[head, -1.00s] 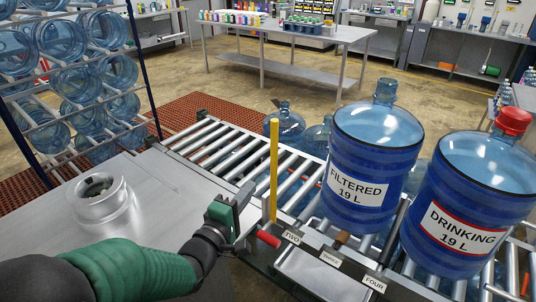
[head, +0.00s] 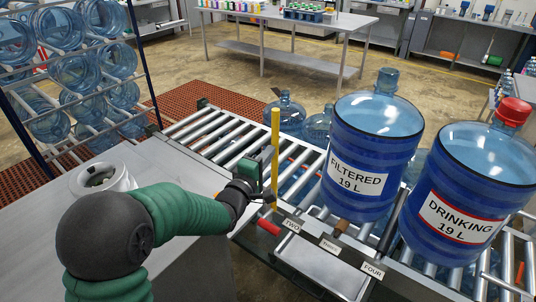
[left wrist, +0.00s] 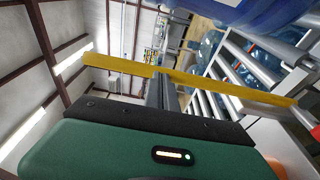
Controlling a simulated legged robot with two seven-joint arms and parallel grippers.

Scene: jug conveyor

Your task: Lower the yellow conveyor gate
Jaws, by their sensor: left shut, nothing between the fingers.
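The yellow conveyor gate (head: 275,158) is a thin bar standing upright at the near edge of the roller conveyor. A red handle (head: 268,227) sits close to its foot by the label TWO. In the left wrist view the yellow bar (left wrist: 225,88) runs across the picture, just past my fingers. My left gripper (head: 262,196) is shut and empty, beside the lower part of the bar on its left. I cannot tell whether it touches the bar. The left wrist view shows the fingers (left wrist: 163,95) end-on near the bar. My right gripper is not in view.
The conveyor (head: 205,132) has bare rollers left of the gate. A FILTERED jug (head: 370,150) and a red-capped DRINKING jug (head: 465,200) stand on the rollers to the right. A metal worktop (head: 40,220) lies at left, with a rack of empty jugs (head: 75,80) behind.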

